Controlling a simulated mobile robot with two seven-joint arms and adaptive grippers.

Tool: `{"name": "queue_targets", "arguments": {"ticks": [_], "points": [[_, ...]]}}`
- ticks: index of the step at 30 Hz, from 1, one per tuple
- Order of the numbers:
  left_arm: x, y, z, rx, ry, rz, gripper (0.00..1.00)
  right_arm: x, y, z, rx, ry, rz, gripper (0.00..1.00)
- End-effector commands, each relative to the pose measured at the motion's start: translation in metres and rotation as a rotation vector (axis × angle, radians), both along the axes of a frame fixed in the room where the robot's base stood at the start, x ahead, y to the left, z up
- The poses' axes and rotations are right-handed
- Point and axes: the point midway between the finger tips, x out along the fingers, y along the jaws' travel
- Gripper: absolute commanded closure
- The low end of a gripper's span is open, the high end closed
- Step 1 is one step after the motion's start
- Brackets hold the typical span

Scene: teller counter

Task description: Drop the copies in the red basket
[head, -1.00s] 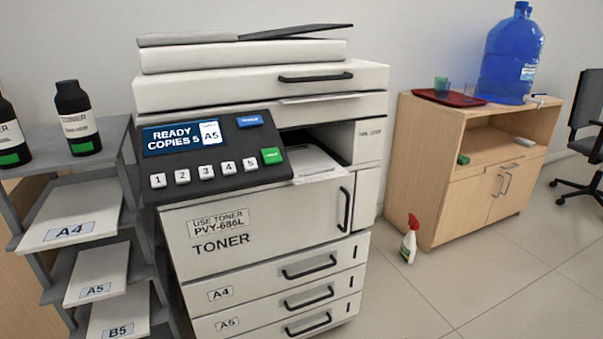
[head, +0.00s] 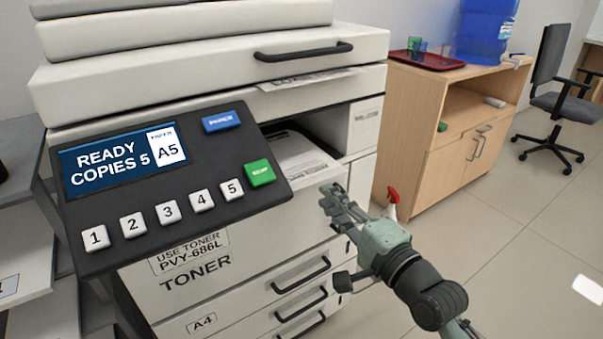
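The copies (head: 300,160) are printed white sheets lying in the output slot on the right side of the copier (head: 325,112). Part of them is hidden behind the control panel. The panel's screen (head: 120,163) reads READY, COPIES 5, A5. My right gripper (head: 337,240) is in front of the copier's right side, below and right of the copies and apart from them. Its fingers are spread and nothing is between them. My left gripper is not in view. No red basket shows.
A wooden cabinet (head: 425,140) with a red tray (head: 427,60) and a blue water bottle (head: 485,30) stands at the right. A spray bottle (head: 393,197) is mostly hidden behind my gripper. A dark chair (head: 552,80) is beyond. The floor at right is largely clear.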

Motion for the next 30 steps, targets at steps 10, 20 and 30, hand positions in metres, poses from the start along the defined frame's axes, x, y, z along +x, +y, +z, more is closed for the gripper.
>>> {"name": "queue_targets", "arguments": {"ticks": [10,20,30], "points": [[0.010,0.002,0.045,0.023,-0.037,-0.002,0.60,0.040,0.026,-0.002,-0.001,-0.002,0.001,0.84],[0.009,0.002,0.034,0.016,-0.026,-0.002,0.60,0.066,0.043,0.001,-0.002,0.002,0.000,0.84],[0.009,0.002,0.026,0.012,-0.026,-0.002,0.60,0.071,0.047,0.000,-0.003,0.001,0.000,0.84]]}}
